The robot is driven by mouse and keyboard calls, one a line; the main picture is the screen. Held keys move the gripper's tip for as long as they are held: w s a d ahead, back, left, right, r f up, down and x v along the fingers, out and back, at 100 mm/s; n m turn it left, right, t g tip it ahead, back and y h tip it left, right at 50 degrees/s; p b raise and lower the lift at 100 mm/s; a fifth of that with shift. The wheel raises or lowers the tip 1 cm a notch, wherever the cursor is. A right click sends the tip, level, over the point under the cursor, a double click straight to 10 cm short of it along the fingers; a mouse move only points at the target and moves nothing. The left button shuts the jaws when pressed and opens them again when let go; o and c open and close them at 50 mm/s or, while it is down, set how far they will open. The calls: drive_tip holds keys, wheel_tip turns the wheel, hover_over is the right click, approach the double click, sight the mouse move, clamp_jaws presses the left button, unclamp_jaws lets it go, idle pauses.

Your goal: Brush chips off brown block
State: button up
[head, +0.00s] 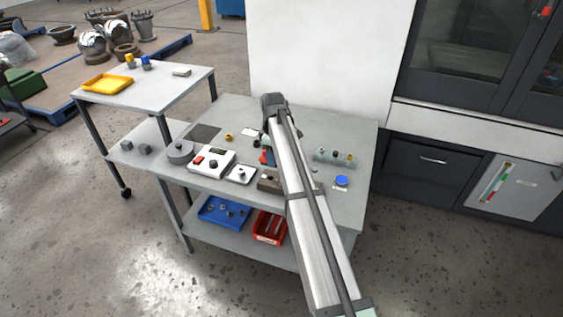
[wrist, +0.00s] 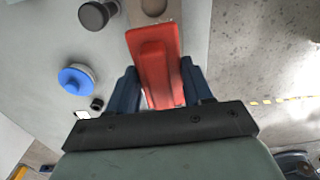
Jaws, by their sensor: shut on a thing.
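My gripper (wrist: 158,76) is shut on a red brush (wrist: 155,50), with its blue fingers on either side of the red body. The bristles are not clearly visible. In the head view a bit of the red brush (head: 264,157) shows just left of my arm. The brown block (head: 268,182) lies on the bench near its front edge, partly behind my arm. In the wrist view a tan-brown surface with a round recess, apparently the block (wrist: 172,10), shows at the top edge just beyond the brush. I cannot make out chips or whether the brush touches the block.
A blue disc (wrist: 77,80) and a dark round knob (wrist: 97,14) stand left of the brush in the wrist view. A white scale-like device (head: 212,161) and a small tray (head: 241,175) are left of the block. A clear rack (head: 335,157) is right of my arm.

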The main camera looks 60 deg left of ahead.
drive_tip(key=shift+d+f+m, duration=0.1)
drive_tip(key=shift+f+m, duration=0.15)
drive_tip(key=shift+m, duration=0.05)
drive_tip(key=shift+f, duration=2.85)
drive_tip(key=shift+w+d+f, duration=0.2)
drive_tip(key=shift+f, duration=0.3)
drive_tip(key=shift+w+d+f, duration=0.2)
drive_tip(key=shift+f, duration=0.3)
drive_tip(key=shift+c, duration=0.3)
drive_tip(key=shift+w+d, duration=0.8)
drive_tip(key=shift+s+a, duration=1.05)
drive_tip(key=shift+a, duration=0.15)
drive_tip(key=shift+c, duration=0.5)
drive_tip(key=shift+a, duration=0.3)
drive_tip(key=shift+w+d, duration=1.4)
drive_tip(key=shift+w, duration=0.05)
drive_tip(key=shift+s+a, duration=1.35)
drive_tip(key=shift+a, duration=0.05)
drive_tip(key=shift+r, duration=4.15)
